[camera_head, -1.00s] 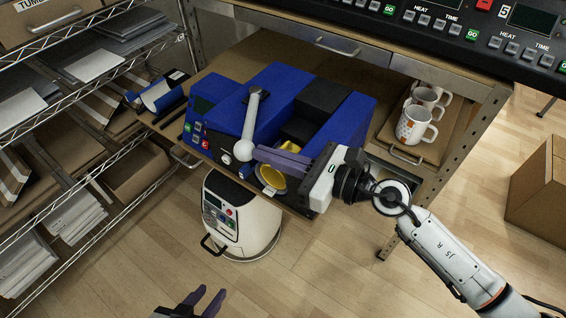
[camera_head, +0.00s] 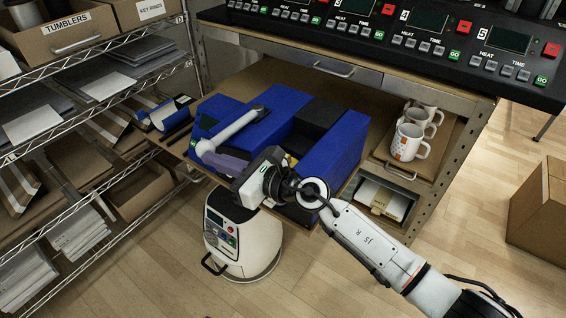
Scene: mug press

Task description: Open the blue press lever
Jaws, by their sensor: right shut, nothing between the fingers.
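The blue press (camera_head: 335,150) sits on the lower shelf of the bench, with a black block (camera_head: 316,116) on its top. Its lever is a pale rod (camera_head: 232,126) with a round knob at the near left end. The lever slants from the press top down to the left. My right gripper (camera_head: 212,160) is shut and empty, its purple fingers just below and beside the knob. I cannot tell whether they touch it. The gripper body hides the press's near front and most of the yellow part there. My left gripper is out of view.
White mugs (camera_head: 410,140) stand on a board at the right of the shelf. A wire rack (camera_head: 90,115) with paper and boxes stands at the left. A white rounded machine (camera_head: 243,240) is on the floor below. A control panel (camera_head: 400,35) overhangs the back.

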